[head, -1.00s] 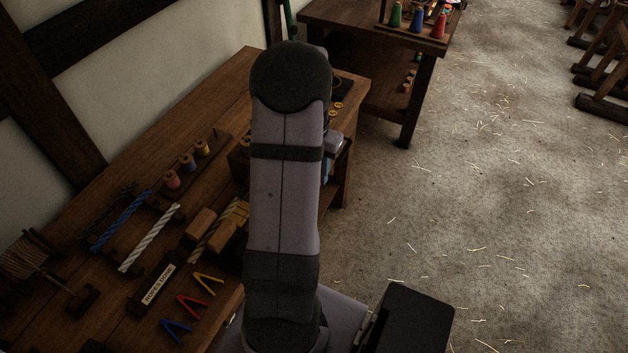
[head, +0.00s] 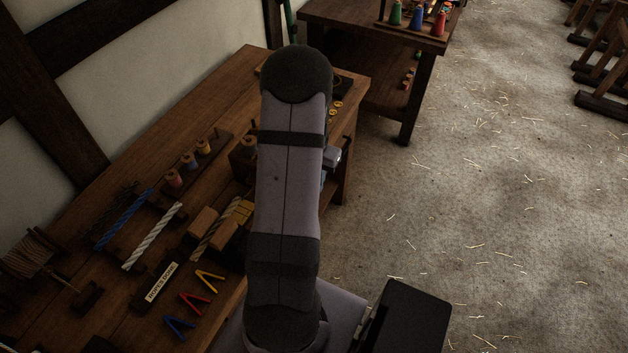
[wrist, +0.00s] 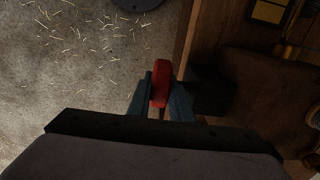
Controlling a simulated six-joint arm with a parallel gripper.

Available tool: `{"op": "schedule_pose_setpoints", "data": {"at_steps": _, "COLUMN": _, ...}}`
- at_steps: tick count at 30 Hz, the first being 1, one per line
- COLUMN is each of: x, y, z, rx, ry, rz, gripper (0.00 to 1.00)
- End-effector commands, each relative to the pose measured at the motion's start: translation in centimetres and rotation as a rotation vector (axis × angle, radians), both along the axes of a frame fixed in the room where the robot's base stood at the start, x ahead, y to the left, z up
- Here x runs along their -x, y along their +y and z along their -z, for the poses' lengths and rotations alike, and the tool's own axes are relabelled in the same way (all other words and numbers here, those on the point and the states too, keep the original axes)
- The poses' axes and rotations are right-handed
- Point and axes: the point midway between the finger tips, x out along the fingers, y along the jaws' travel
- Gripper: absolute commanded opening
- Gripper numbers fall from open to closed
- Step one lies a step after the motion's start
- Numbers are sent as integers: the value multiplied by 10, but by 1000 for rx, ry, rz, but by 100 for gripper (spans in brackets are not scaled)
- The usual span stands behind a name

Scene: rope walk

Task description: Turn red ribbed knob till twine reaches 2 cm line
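The red ribbed knob (wrist: 160,83) shows in the wrist view near the middle, beside the wooden bench edge. The blue-grey fingers of my gripper (wrist: 160,100) stand one on each side of it and appear to press against it. In the head view my arm hides the knob, and only a small part of my gripper shows beside the arm at the bench's right edge. I cannot make out the twine at the knob or the 2 cm line in either view.
The bench (head: 215,105) holds spools (head: 188,161), a white rope (head: 152,237), a blue rope (head: 124,217), wooden blocks (head: 202,221) and coloured V-shaped pieces (head: 194,303). A second table (head: 365,45) stands behind. The floor (head: 450,210) at right is open, with scattered straw.

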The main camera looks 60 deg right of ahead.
Motion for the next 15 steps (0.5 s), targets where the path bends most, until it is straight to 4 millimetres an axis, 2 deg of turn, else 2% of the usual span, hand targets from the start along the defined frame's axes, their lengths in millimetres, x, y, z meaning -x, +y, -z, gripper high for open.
{"op": "schedule_pose_setpoints", "data": {"at_steps": 7, "x": 0, "y": -1, "z": -1, "rx": -28, "ry": 2, "rz": 3, "gripper": 0}}
{"op": "schedule_pose_setpoints", "data": {"at_steps": 15, "x": 0, "y": -3, "z": 0, "rx": -178, "ry": 2, "rz": 3, "gripper": 0}}
